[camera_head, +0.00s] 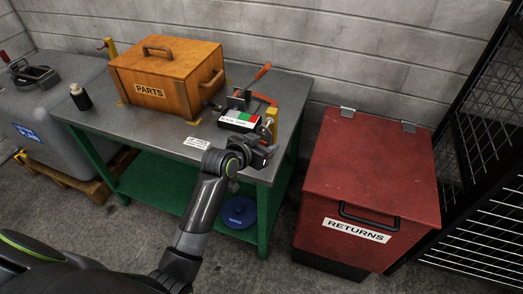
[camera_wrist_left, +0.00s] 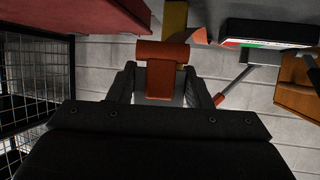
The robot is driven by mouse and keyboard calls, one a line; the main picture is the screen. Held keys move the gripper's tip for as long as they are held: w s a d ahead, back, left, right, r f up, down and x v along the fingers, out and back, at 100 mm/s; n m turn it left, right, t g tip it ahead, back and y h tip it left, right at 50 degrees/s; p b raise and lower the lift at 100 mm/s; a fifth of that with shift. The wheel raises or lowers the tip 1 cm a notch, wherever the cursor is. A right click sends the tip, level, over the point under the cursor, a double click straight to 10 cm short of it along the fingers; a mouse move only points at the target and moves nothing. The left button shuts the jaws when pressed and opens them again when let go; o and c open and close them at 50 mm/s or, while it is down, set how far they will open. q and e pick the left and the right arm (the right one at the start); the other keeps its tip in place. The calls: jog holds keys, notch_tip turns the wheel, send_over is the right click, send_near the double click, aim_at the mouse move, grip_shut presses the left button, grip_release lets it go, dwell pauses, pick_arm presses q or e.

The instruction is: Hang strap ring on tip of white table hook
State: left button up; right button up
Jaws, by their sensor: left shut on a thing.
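My left gripper (camera_head: 262,156) is at the front right corner of the grey-topped table (camera_head: 150,125), beside a yellow post. In the left wrist view, its two fingers (camera_wrist_left: 162,88) are shut on an orange strap-like piece (camera_wrist_left: 160,80) with a wider rolled bar across its top. I cannot make out a ring on it. A small white spot shows by the gripper in the head view, but I cannot tell whether it is the white hook. The hook is not clearly visible in either view. My right gripper is not in view.
A wooden PARTS box (camera_head: 165,75) and a dark bottle (camera_head: 81,98) are on the table. A red RETURNS bin (camera_head: 370,170) stands right, with a floor gap between.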

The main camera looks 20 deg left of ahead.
pick_arm(q)
jog(key=shift+w+f+b, duration=0.1)
jog(key=shift+w+b, duration=0.25)
jog(key=shift+w, duration=0.25)
jog(key=shift+w+f, duration=0.2)
jog(key=shift+w, duration=0.3)
jog(key=shift+w+f, duration=0.1)
jog(key=shift+w, duration=0.05)
jog(key=o, duration=1)
